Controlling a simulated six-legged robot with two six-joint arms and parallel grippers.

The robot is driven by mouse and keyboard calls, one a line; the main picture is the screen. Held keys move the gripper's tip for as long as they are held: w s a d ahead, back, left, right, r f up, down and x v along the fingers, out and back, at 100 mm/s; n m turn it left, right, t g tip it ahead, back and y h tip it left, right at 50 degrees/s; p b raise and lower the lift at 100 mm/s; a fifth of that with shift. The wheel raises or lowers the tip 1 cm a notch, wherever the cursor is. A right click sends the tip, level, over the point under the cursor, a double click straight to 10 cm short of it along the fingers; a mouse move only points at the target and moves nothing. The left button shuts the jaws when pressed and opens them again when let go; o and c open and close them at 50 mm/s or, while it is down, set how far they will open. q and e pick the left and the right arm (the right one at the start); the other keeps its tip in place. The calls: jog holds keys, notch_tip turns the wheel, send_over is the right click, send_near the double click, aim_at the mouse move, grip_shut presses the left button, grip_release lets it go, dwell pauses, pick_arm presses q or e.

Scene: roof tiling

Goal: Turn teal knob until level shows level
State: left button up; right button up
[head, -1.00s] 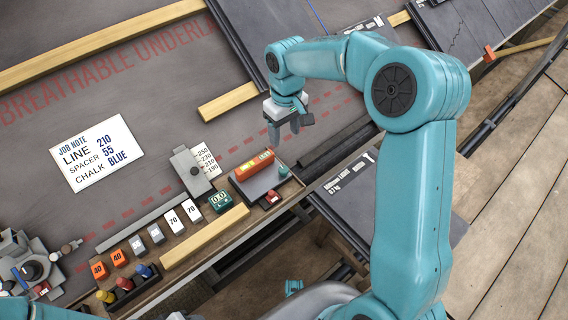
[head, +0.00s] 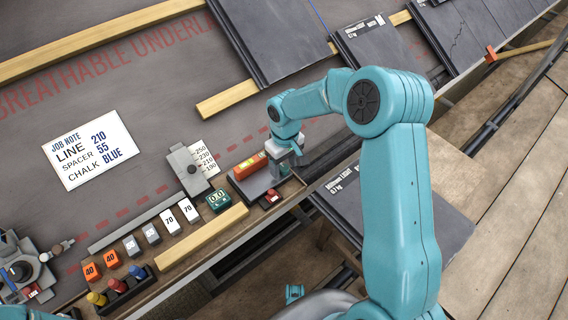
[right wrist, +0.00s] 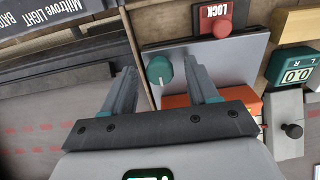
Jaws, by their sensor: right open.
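The teal knob (right wrist: 159,70) sits on the grey plate (right wrist: 206,65) of the level fixture in the right wrist view. In the head view my right gripper (head: 288,160) is over the plate's right end and mostly hides the knob. My right gripper (right wrist: 160,80) is open, with one finger on each side of the knob; I cannot tell whether either touches it. The orange level (head: 251,165) with a yellow-green vial lies along the plate's back edge.
A red LOCK button (head: 271,196) is at the plate's front edge. A grey block (head: 188,168) with a number scale, weight blocks (head: 172,221) and a wooden strip (head: 203,238) stand left of it. A dark tile (head: 440,212) lies to the right.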

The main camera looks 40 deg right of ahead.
jog(key=c, duration=1)
jog(key=shift+c, duration=0.2)
jog(key=shift+m, duration=0.3)
jog(key=m+b, duration=0.1)
jog(key=m, duration=0.2)
jog(key=shift+m, duration=0.3)
jog(key=m+b, duration=0.1)
jog(key=m, duration=0.3)
jog(key=m+b, duration=0.1)
jog(key=m, duration=0.4)
jog(key=shift+f+m+b, duration=0.1)
jog(key=shift+m+b, duration=0.35)
jog(key=shift+m, duration=1.85)
jog(key=shift+s, duration=0.1)
